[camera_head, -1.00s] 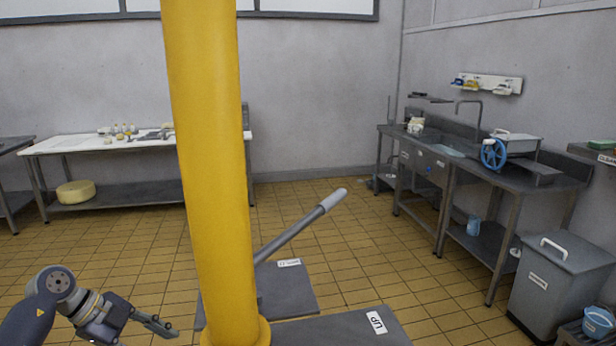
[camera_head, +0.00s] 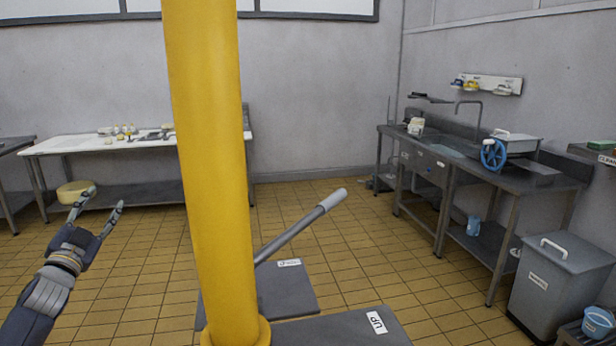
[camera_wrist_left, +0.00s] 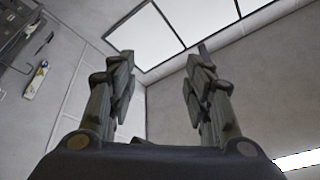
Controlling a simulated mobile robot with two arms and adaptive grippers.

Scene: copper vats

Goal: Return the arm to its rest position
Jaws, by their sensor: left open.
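My left gripper (camera_head: 105,202) is at the lower left of the head view, pointing upward with its two fingers apart. It is empty. In the left wrist view, the same gripper (camera_wrist_left: 160,85) shows both fingers spread with nothing between them, against the wall and the bright windows. My right gripper is not in either view.
A yellow post (camera_head: 210,170) stands close in front. Beside it a grey lever (camera_head: 300,227) rises from dark plates, one labelled UP (camera_head: 350,330). A white-topped table (camera_head: 60,145) is behind at left. A sink counter (camera_head: 520,172) and a grey bin (camera_head: 560,285) are at right.

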